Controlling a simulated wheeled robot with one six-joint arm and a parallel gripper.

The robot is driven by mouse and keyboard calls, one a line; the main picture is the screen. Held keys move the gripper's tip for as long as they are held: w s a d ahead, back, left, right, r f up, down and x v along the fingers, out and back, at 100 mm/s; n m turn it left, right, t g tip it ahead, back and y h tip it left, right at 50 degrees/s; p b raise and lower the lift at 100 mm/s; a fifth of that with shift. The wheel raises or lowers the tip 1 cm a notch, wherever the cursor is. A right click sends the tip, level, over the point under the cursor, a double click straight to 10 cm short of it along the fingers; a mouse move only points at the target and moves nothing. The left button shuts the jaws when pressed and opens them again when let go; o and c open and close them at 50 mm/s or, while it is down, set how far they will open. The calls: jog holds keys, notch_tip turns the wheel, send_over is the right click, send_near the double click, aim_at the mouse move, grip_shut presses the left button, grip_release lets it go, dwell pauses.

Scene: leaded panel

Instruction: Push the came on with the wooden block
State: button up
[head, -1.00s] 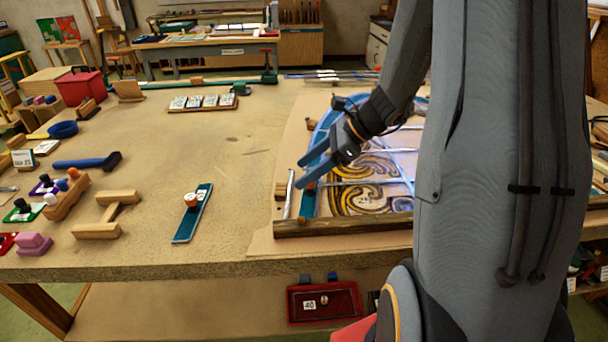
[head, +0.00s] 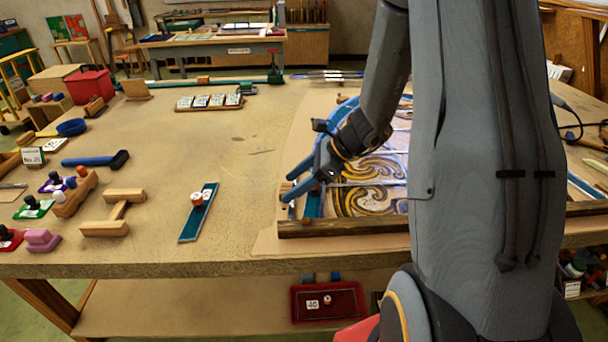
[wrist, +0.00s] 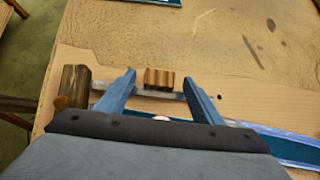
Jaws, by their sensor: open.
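The wooden block (wrist: 159,78) is small and striped and lies on the board beside the came. In the head view the block (head: 285,187) is partly covered by my fingers. The came (wrist: 146,93) is a thin grey strip running along the block's near side in the wrist view. Its lower end (head: 291,211) shows in the head view beside the blue glass (head: 313,205). My gripper (wrist: 159,76) is open, one finger on each side of the block in the wrist view. I cannot tell whether the fingers touch it.
A dark wooden batten (head: 350,227) edges the panel at the front, with swirled yellow glass (head: 365,200) behind it. A blue strip with a round knob (head: 197,199) lies to the left. An H-shaped wooden piece (head: 115,212) lies farther left. The table between is clear.

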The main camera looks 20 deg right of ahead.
jog(key=shift+w+a+f, duration=0.15)
jog(key=shift+a+f, duration=0.3)
jog(key=shift+f, duration=0.05)
jog(key=c, duration=1.1)
jog(key=shift+s+d+p, duration=0.15)
jog(key=shift+s+d, duration=0.1)
jog(key=shift+d, duration=0.4)
jog(key=shift+s+d+p, duration=0.15)
jog(key=shift+s+d, duration=0.05)
jog(key=shift+d, duration=0.4)
jog(key=o, duration=1.1)
jog(key=shift+d+r, duration=0.1)
jog(key=b+v, duration=0.1)
jog(key=v, duration=0.6)
jog(key=shift+s+d+r, duration=0.1)
jog(key=shift+d+r, duration=0.05)
jog(key=shift+d, duration=0.05)
